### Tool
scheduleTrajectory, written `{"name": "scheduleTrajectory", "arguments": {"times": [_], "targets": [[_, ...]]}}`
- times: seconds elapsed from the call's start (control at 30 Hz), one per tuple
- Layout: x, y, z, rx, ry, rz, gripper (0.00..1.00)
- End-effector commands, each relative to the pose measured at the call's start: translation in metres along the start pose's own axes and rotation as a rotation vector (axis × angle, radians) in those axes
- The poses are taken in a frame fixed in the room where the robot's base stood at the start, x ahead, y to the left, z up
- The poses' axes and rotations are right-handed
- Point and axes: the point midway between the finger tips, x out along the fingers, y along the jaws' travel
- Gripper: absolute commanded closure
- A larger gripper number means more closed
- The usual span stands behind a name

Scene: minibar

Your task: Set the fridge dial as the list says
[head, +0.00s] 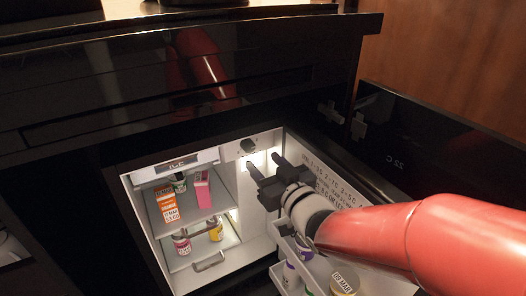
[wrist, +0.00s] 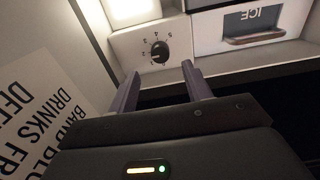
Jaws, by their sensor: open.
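The fridge dial (head: 248,146) is a small black round knob on a white panel at the upper right of the open fridge's inside. In the wrist view the dial (wrist: 159,51) has a light pointer mark and small numbers around it, too small to read surely. My gripper (head: 263,163) is open and empty, just in front of the dial and slightly below it in the head view. In the wrist view its two fingers (wrist: 163,85) point toward the dial panel, apart from the knob. Printed lettering (wrist: 40,110) shows on a white surface, partly cut off and upside down.
The fridge door (head: 440,150) stands open to the right, with bottles and a jar (head: 344,281) in its rack. An ICE compartment (wrist: 245,30) sits beside the dial. Cartons (head: 167,205) and bottles stand on the shelves. A lit lamp panel (wrist: 132,10) adjoins the dial.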

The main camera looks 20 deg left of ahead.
Motion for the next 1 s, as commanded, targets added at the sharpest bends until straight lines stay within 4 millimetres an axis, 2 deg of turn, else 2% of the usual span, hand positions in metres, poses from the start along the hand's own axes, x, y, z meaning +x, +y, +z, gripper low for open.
{"name": "scheduleTrajectory", "arguments": {"times": [0.2, 0.33, 0.5, 0.73, 1.0], "targets": [[0.037, 0.000, 0.001, 0.001, -0.001, 0.000, 0.51], [0.053, 0.000, 0.001, 0.001, -0.002, 0.000, 0.51], [0.062, 0.000, 0.000, 0.000, -0.001, 0.002, 0.51], [0.063, 0.001, 0.000, 0.000, -0.002, 0.002, 0.51], [0.063, 0.001, 0.000, 0.000, -0.002, 0.002, 0.85]]}}
